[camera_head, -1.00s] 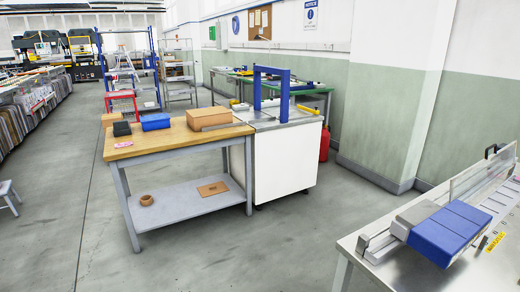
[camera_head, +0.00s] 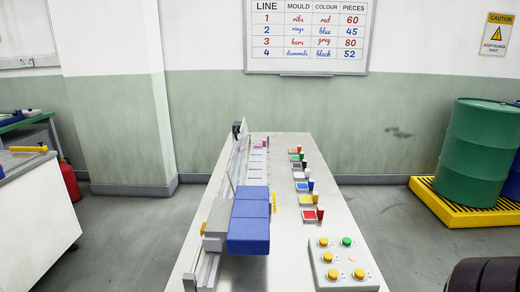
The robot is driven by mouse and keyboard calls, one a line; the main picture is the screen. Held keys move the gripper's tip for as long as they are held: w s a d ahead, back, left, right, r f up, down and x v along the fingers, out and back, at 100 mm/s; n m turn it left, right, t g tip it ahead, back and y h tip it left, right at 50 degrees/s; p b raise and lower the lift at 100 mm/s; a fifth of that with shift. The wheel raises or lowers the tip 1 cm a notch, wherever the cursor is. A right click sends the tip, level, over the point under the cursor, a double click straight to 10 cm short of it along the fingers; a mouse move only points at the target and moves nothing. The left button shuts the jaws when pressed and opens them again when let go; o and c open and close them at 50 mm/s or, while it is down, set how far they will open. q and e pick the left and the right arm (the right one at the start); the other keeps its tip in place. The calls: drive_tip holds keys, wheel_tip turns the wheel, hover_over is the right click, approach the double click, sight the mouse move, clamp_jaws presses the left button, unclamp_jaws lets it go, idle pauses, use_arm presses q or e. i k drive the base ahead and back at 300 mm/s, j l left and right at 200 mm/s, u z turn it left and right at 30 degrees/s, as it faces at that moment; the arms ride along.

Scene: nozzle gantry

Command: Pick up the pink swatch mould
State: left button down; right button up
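A small pink item (camera_head: 261,143) shows at the far end of the steel gantry table (camera_head: 330,232), beside the clear upright panel. It is too small to tell whether it is the pink swatch mould. Neither of my grippers is in view.
A blue block (camera_head: 249,222) sits on the gantry rail at the table's near left. Several coloured swatches (camera_head: 303,186) line the table's right, with a button box (camera_head: 341,263) in front. A whiteboard (camera_head: 307,36) lists moulds and colours. A green drum (camera_head: 478,150) stands on a yellow pallet (camera_head: 455,212). Floor is clear left.

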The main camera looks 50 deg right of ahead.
sight(257, 145)
drive_tip(key=i+j+z, duration=0.2)
drive_tip(key=z, duration=0.2)
drive_tip(key=i+j+z, duration=0.2)
drive_tip(key=j+z, duration=0.25)
drive_tip(key=i+j+z, duration=0.15)
drive_tip(key=z, duration=0.25)
drive_tip(key=j+z, duration=0.45)
drive_tip(key=i+j+z, duration=0.45)
drive_tip(key=i+j, duration=0.15)
drive_tip(key=j, duration=0.2)
